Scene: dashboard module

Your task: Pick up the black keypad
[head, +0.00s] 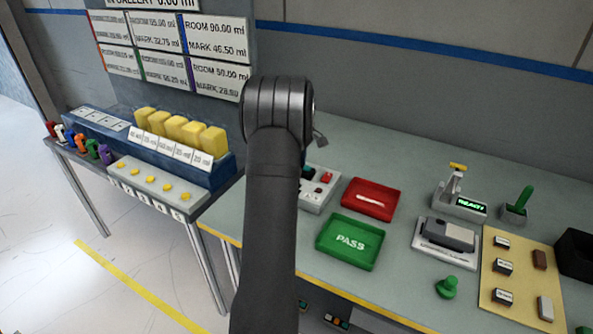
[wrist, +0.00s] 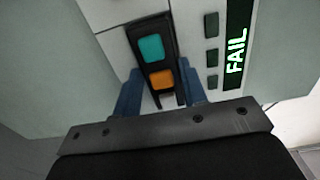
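The black keypad (wrist: 151,60) has a teal button and an orange button and shows in the middle of the wrist view. It sits in or on a pale housing (wrist: 190,35), and I cannot tell whether it is raised from it. My gripper (wrist: 160,86) has its two blue fingers apart, one on each side of the keypad's near end. The fingers lie very close to its sides; whether they touch is unclear. In the head view my arm hides the gripper and part of the pale module (head: 317,197), where a teal button shows at the arm's edge.
A lit FAIL display (wrist: 236,50) and several dark green buttons (wrist: 211,53) lie right of the keypad. On the bench (head: 390,165), a red tray (head: 371,187) and a green PASS tray (head: 341,262) stand right of the module. A grey device (head: 447,242) stands farther right.

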